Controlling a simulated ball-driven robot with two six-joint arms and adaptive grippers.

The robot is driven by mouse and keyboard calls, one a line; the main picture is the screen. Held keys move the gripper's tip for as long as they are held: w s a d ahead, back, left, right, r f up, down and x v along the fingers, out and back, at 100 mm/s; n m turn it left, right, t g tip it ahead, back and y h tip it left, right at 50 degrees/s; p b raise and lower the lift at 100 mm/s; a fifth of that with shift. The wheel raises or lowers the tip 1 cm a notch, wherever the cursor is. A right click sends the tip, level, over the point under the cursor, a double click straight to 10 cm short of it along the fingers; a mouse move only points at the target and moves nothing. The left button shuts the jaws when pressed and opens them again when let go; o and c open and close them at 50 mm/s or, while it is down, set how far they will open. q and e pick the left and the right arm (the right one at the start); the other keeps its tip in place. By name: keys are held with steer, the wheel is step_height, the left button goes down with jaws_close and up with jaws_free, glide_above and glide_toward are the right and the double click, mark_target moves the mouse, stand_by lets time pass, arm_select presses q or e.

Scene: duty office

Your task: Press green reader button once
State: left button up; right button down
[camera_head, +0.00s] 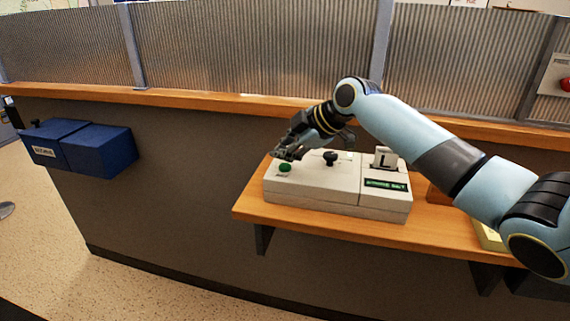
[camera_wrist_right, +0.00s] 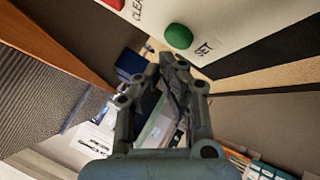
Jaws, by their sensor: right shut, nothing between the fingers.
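The green button (camera_head: 285,167) is on the left end of the top of a pale grey reader box (camera_head: 315,196) on a wooden shelf. My right gripper (camera_head: 283,154) is shut and empty. Its fingertips are close above the green button in the head view; whether they touch it I cannot tell. In the right wrist view the green button (camera_wrist_right: 179,36) shows whole, just beyond the fingertips (camera_wrist_right: 170,60), with a printed mark beside it. My left gripper is not in view.
The reader box also carries a black knob (camera_head: 330,158), a card slot piece (camera_head: 384,157) and a small green display (camera_head: 386,185). A blue box (camera_head: 98,149) is mounted on the counter front at left.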

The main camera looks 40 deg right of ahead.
mark_target(283, 167)
steer(key=shift+r, duration=0.1)
step_height(283, 167, up, 5)
steer(key=p, duration=0.4)
stand_by(0.8)
